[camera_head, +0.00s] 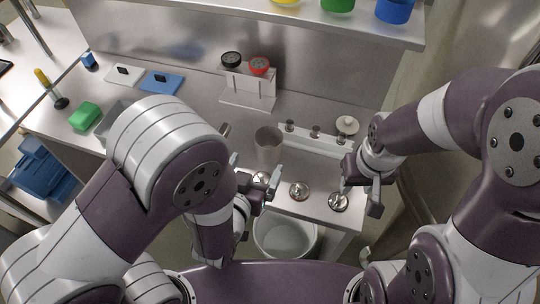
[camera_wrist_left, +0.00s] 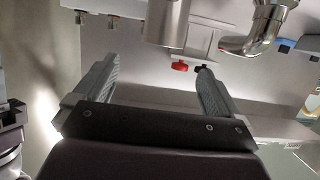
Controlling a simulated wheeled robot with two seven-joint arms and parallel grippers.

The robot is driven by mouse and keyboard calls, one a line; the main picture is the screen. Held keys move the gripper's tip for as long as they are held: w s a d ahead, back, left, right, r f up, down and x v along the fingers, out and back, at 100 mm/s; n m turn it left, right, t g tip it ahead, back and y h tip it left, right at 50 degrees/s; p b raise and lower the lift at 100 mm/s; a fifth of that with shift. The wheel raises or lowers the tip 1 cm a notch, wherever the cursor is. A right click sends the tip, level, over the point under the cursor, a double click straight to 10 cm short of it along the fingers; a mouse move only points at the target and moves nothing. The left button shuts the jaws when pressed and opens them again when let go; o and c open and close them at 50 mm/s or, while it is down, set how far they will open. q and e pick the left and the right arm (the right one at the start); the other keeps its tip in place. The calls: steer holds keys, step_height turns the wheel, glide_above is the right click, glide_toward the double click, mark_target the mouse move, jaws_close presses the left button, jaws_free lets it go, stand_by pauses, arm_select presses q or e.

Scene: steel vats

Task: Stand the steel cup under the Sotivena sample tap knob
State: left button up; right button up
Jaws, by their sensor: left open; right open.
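The steel cup (camera_head: 268,146), a plain grey cylinder, stands on the bench near the middle of the head view. My left gripper (camera_head: 257,166) is open and empty, just in front of the cup. In the left wrist view the cup (camera_wrist_left: 165,22) shows at the top, beyond the gap between the open fingers (camera_wrist_left: 152,78) and apart from them. My right gripper (camera_head: 360,190) is open near the bench's right front corner, with nothing visible in it. Small knobs (camera_head: 315,131) stand in a row behind and right of the cup. I cannot read which is Sotivena.
Round steel fittings (camera_head: 299,190) sit along the front edge. A white bucket (camera_head: 285,238) stands below. A bent steel pipe (camera_wrist_left: 255,38) is right of the cup in the wrist view. A white stand (camera_head: 248,92) carries black and red knobs behind. A white lidded object (camera_head: 347,124) stands right.

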mark_target(273, 130)
arm_select(q)
steer(key=x, duration=1.2)
steer(key=shift+w+a, duration=0.2)
steer(key=shift+w, duration=0.2)
steer(key=shift+s+r, duration=0.15)
steer(key=shift+c, duration=0.4)
steer(key=c, duration=1.1)
